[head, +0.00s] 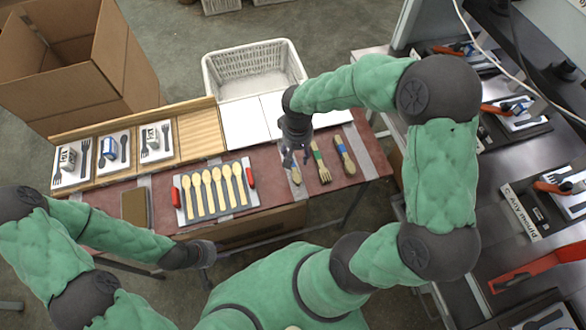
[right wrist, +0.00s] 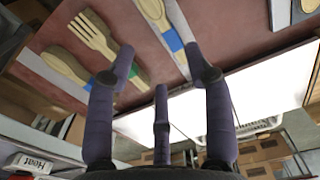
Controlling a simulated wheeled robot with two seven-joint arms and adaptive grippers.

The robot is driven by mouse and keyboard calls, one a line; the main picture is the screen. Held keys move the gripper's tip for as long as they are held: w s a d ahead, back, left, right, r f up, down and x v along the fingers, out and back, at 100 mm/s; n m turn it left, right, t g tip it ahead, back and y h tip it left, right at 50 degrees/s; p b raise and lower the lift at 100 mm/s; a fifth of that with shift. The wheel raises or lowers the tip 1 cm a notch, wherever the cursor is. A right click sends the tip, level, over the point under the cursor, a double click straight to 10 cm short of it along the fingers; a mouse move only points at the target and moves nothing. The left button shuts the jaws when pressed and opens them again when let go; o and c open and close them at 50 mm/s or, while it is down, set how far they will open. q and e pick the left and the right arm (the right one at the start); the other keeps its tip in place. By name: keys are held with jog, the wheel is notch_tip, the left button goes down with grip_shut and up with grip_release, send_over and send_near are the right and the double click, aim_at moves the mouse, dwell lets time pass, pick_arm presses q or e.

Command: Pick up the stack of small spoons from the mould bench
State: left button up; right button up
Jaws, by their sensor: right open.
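Three banded stacks of wooden cutlery lie on the red-brown bench top (head: 270,200). The leftmost is a spoon stack (head: 296,176), partly hidden by my right gripper; it shows with a blue band in the right wrist view (right wrist: 157,16). Beside it lie a fork stack with a green band (head: 322,168) and another spoon stack with a blue band (head: 346,159). My right gripper (head: 295,159) is open and empty, above the leftmost stack, fingers pointing toward the bench. My left gripper (head: 206,264) is low in front of the bench, its finger opening unclear.
A mould tray with several wooden spoons (head: 243,206) and red handles lies left of the stacks. White panels (head: 246,120) and a white basket (head: 216,72) are behind. A steel counter (head: 500,185) is at right.

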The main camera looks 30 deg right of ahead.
aim_at(295, 167)
notch_tip(295, 167, down, 3)
jog(key=shift+w+r+b, duration=0.1)
jog(key=shift+r+b, duration=0.1)
jog(key=shift+b, duration=0.1)
jog(key=f, duration=0.1)
jog(key=f+b, duration=0.1)
jog(key=f, duration=0.1)
jog(key=f+b, duration=0.1)
jog(key=shift+a+f, duration=0.2)
jog(key=shift+a, duration=0.1)
jog(key=shift+f, duration=0.4)
jog(key=c, duration=1)
